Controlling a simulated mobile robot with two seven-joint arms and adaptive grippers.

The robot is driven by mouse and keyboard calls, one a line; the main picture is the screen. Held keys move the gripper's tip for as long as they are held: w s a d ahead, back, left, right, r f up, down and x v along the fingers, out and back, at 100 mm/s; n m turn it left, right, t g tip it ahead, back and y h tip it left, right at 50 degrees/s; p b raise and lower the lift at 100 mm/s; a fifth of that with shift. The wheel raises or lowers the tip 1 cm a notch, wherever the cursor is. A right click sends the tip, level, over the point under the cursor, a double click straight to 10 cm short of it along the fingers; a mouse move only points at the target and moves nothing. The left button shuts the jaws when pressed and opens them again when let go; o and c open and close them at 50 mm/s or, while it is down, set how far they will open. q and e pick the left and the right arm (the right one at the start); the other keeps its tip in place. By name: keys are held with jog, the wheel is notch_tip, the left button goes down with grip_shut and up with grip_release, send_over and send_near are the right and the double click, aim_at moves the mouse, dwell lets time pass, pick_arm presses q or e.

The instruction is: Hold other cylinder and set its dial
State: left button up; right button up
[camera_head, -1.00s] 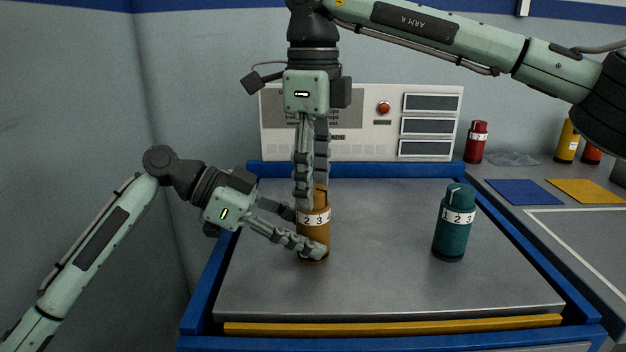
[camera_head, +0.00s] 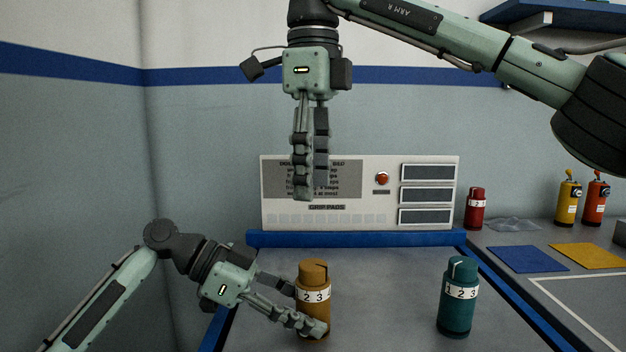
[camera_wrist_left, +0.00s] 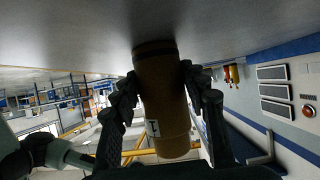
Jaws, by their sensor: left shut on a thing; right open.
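An orange-brown cylinder (camera_head: 312,302) with a numbered white band and a dial cap stands upright on the grey table. My left gripper (camera_head: 306,311) is shut on it from the left, low on its body. In the left wrist view the cylinder (camera_wrist_left: 160,95) sits between the two fingers. A teal cylinder (camera_head: 458,300) with a numbered white band and a dial on top stands upright to the right, apart from both grippers. My right gripper (camera_head: 311,196) hangs pointing down above the orange cylinder, empty and clear of its cap. Its fingers look close together from this side.
A white panel (camera_head: 330,218) with a red button (camera_head: 382,178) and dark displays stands behind the table. On the right counter are a red cylinder (camera_head: 474,208), a blue pad (camera_head: 526,259), a yellow pad (camera_head: 588,256) and two spray bottles. The table between the two cylinders is clear.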

pick_arm(q)
jog(key=o, duration=0.9)
jog(key=shift+o, duration=0.2)
